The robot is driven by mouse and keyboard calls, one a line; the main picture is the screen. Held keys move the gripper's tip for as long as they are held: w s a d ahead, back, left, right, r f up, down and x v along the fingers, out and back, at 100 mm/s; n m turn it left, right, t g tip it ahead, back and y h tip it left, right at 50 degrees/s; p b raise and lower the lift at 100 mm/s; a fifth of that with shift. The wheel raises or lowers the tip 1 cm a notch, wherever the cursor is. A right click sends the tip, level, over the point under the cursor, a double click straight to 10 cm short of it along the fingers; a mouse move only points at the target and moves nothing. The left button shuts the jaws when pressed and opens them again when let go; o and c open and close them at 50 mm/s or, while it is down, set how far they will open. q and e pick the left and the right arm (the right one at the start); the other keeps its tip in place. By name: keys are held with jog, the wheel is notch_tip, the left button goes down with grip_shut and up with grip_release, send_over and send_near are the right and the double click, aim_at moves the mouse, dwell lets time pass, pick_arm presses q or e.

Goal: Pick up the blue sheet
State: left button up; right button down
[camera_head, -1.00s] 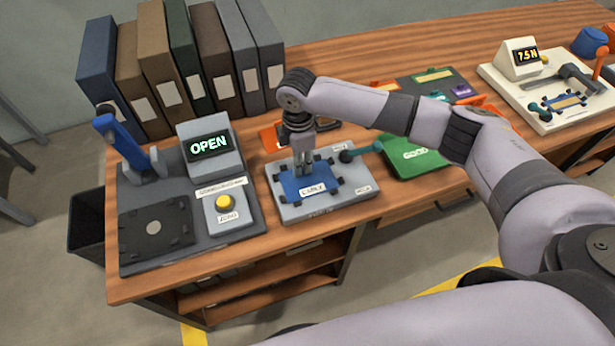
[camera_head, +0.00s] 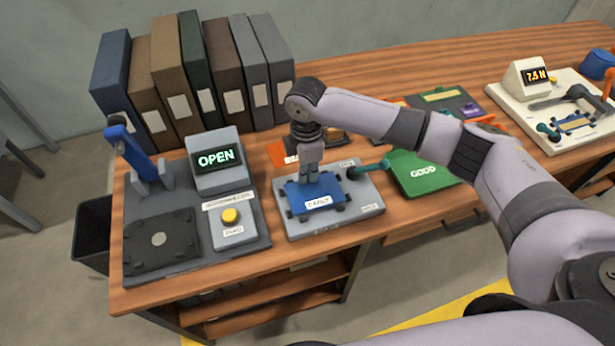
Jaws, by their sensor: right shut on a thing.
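The blue sheet (camera_head: 329,188) has a white label and dark pieces around its edges. It is at the grey fixture (camera_head: 361,203) with a teal-handled lever, near the front of the wooden bench. My right gripper (camera_head: 308,178) points straight down and is shut on the sheet near its back left part. The fingers hide some of the sheet. I cannot tell whether the sheet rests on the fixture or is slightly above it. My left gripper is not in view.
Left of the fixture stands a grey press station (camera_head: 262,239) with a blue lever, an OPEN display (camera_head: 213,158) and a yellow button. Several binders stand behind it. A green GOOD tray (camera_head: 424,172) lies to the right. A cream tester (camera_head: 573,131) stands further right.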

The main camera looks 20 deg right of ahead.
notch_tip(320, 180, up, 18)
jog(key=shift+r+b, duration=0.15)
jog(key=shift+b, duration=0.3)
dwell(0.9)
